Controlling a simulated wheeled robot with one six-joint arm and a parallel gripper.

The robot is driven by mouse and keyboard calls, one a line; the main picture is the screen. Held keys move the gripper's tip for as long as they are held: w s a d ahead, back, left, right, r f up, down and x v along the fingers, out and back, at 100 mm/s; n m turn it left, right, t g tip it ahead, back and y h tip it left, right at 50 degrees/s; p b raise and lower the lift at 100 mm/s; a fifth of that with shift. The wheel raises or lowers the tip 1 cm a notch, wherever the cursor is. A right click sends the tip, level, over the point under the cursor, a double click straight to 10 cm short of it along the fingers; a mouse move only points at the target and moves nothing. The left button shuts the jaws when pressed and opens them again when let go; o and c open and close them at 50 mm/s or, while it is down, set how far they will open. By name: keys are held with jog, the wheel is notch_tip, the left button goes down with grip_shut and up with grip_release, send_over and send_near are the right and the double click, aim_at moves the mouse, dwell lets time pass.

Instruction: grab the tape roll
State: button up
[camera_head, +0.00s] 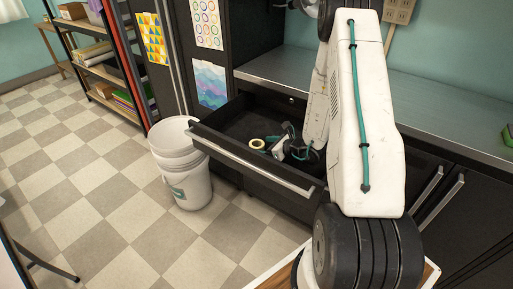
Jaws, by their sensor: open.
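A small pale yellow tape roll (257,144) lies inside an open black drawer (222,127). My gripper (275,147) reaches down into the drawer, just to the right of the roll. The gripper is open. From this view I cannot tell whether its fingers touch the roll. My white arm covers the right part of the drawer, so what lies behind it is hidden.
The drawer front with its long metal handle (255,167) juts out into the room. A white bucket (186,172) stands at its left end. A grey counter (440,112) runs above the cabinets, with a green object (508,135) at right.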

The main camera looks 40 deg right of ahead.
aim_at(261, 145)
jog(key=shift+a+x, duration=0.25)
jog(key=shift+x, duration=1.7)
jog(key=shift+r, duration=0.1)
jog(key=c, duration=1.1)
